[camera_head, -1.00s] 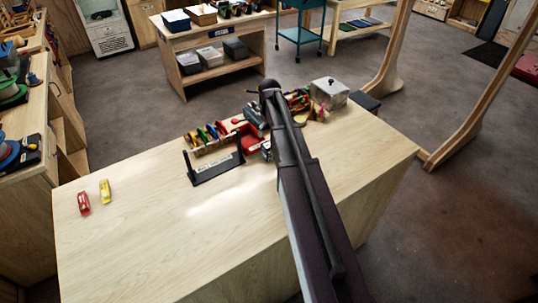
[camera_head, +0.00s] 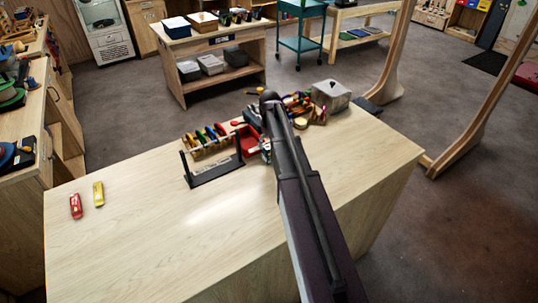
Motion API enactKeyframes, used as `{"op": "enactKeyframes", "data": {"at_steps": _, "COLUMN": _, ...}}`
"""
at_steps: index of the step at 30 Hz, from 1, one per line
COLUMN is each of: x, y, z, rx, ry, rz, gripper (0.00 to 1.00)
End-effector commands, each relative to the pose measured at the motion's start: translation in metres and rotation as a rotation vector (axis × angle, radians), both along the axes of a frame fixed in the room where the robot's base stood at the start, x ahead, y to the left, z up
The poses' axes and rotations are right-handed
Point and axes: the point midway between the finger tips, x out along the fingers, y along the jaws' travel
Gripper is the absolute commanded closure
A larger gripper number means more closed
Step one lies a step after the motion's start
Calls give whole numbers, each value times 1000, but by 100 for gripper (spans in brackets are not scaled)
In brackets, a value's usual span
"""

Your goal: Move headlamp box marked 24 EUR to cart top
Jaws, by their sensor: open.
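A teal cart (camera_head: 313,46) stands on the floor at the back, beyond the counter; its top is cut by the upper picture edge. I cannot make out a headlamp box marked 24 EUR, and no price is readable. A red item (camera_head: 75,206) and a yellow item (camera_head: 98,194) lie side by side at the counter's left end; I cannot tell what they are. My arm (camera_head: 305,205) reaches from the bottom edge up over the counter and hides part of the gear there. My gripper cannot be made out.
The wooden counter (camera_head: 140,245) has bare room at front and left. Its back holds a labelled black stand (camera_head: 215,173), a colourful rack (camera_head: 207,139) and a grey box (camera_head: 331,95). A shelf table (camera_head: 220,44) stands behind. Wooden posts (camera_head: 470,125) rise at right.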

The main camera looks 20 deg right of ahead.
Motion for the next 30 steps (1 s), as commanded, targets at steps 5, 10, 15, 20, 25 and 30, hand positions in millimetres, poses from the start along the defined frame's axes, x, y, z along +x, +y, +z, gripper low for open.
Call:
{"op": "enactKeyframes", "data": {"at_steps": 5, "x": 0, "y": 0, "z": 0, "rx": 0, "ry": 0, "rz": 0, "gripper": 0}}
{"op": "enactKeyframes", "data": {"at_steps": 10, "x": 0, "y": -1, "z": -4, "rx": 0, "ry": 0, "rz": 0, "gripper": 0}}
{"op": "enactKeyframes", "data": {"at_steps": 15, "x": -1, "y": -1, "z": -15, "rx": 0, "ry": 0, "rz": -1, "gripper": 0}}
{"op": "enactKeyframes", "data": {"at_steps": 20, "x": -2, "y": -2, "z": -28, "rx": 0, "ry": 0, "rz": -1, "gripper": 0}}
{"op": "enactKeyframes", "data": {"at_steps": 25, "x": -2, "y": -3, "z": -41, "rx": 0, "ry": 0, "rz": -1, "gripper": 0}}
{"op": "enactKeyframes", "data": {"at_steps": 30, "x": -2, "y": -3, "z": -50, "rx": 0, "ry": 0, "rz": -1, "gripper": 0}}
